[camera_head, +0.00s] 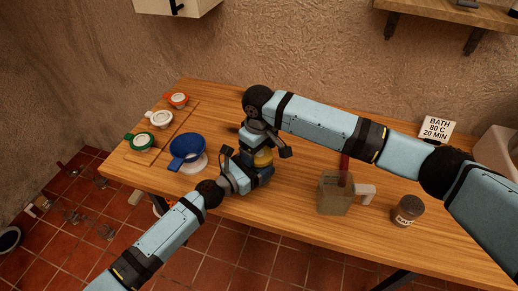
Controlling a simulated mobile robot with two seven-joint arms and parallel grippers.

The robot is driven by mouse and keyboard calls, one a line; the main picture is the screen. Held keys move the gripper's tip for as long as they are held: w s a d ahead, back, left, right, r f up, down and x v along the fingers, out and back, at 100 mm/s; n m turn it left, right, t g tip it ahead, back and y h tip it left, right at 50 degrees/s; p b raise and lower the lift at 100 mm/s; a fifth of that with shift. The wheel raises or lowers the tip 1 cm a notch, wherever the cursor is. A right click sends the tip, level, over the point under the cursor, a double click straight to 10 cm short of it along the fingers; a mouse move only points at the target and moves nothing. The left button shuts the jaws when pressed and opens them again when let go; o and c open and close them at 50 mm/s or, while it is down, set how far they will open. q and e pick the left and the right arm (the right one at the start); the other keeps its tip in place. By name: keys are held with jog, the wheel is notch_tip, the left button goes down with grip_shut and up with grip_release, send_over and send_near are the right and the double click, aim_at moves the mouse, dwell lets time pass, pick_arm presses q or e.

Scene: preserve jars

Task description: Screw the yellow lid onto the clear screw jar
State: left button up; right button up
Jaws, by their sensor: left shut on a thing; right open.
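The yellow lid (263,157) shows as a small yellow patch between my two grippers, near the middle of the table. The clear screw jar is mostly hidden by the grippers, and I cannot tell how the lid sits on it. My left gripper (245,176) comes in low from the left and is shut on what appears to be the jar. My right gripper (265,143) is open, just above and around the lid area, with a finger reaching out to the right. Whether it touches the lid cannot be seen.
On the wooden table (300,235), a blue-topped vessel (187,146) stands left of the grippers. Green (139,140), white (160,118) and orange (177,98) items line a board. A squarish jug (334,198) and small dark jar (407,209) stand right. A sign (437,129) stands behind.

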jog(key=shift+o, duration=1.2)
jog(key=shift+s+d+f, duration=0.1)
jog(key=shift+s+f, duration=0.05)
jog(key=shift+f, duration=0.4)
jog(key=shift+r+n, duration=0.2)
jog(key=shift+n, duration=0.1)
notch_tip(320, 180, up, 7)
jog(key=n, duration=1)
jog(key=shift+n, duration=0.4)
jog(key=shift+r+n, duration=0.6)
jog(key=shift+n, duration=0.6)
jog(key=shift+f, duration=4)
